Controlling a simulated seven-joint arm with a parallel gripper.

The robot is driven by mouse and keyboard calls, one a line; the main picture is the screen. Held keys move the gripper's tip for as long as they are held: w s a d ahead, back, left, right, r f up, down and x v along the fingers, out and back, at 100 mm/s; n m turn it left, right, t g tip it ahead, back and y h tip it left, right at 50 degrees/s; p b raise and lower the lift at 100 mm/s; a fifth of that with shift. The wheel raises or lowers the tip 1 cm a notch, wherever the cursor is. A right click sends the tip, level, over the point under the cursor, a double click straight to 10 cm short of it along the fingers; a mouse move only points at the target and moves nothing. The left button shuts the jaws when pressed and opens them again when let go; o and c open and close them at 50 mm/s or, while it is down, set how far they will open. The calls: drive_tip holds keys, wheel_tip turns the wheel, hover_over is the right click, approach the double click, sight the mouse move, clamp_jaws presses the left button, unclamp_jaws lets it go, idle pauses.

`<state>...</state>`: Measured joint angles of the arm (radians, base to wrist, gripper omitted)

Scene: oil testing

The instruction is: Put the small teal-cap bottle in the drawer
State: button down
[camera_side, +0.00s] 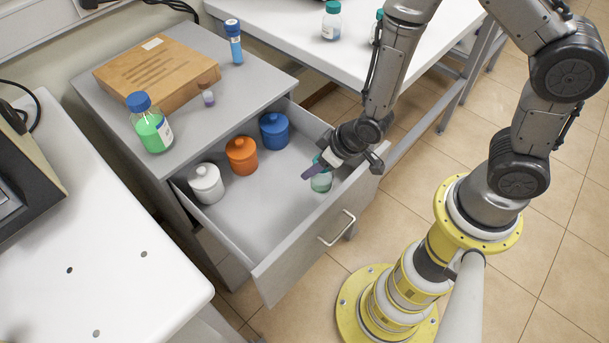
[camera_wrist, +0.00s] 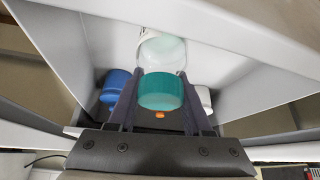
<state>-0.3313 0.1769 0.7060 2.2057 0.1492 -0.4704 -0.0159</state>
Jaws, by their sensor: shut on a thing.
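The small bottle with a teal cap (camera_wrist: 161,92) and clear glass body is between my gripper's fingers (camera_wrist: 159,84) in the wrist view. My gripper is shut on it at the cap. In the side view my gripper (camera_side: 324,167) reaches down inside the right end of the open drawer (camera_side: 291,262). The bottle (camera_side: 321,183) shows just below the fingers there, partly hidden by them. I cannot tell whether its base touches the drawer floor.
A white jar (camera_side: 205,184), an orange jar (camera_side: 241,156) and a blue jar (camera_side: 274,131) line the drawer's back. The drawer's middle and front are clear.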

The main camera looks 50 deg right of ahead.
sight(314, 178)
drive_tip(key=shift+f, duration=2.45)
drive_tip(key=shift+f, duration=0.15)
drive_tip(key=shift+c, duration=1.6)
unclamp_jaws()
drive_tip(key=s+d+r+m, duration=0.1)
drive_tip(key=s+d+r, duration=0.15)
drive_tip(key=r, duration=0.95)
drive_tip(key=s+d+r, duration=0.2)
drive_tip(key=s+r, duration=0.2)
drive_tip(key=r, duration=0.8)
drive_tip(key=s+d+r+m+h, duration=0.1)
drive_tip(key=s+d+r, duration=0.4)
drive_tip(key=s+r, duration=0.3)
drive_tip(key=shift+s+d+r, duration=0.2)
drive_tip(key=shift+s+r, duration=0.15)
drive_tip(key=shift+s, duration=0.85)
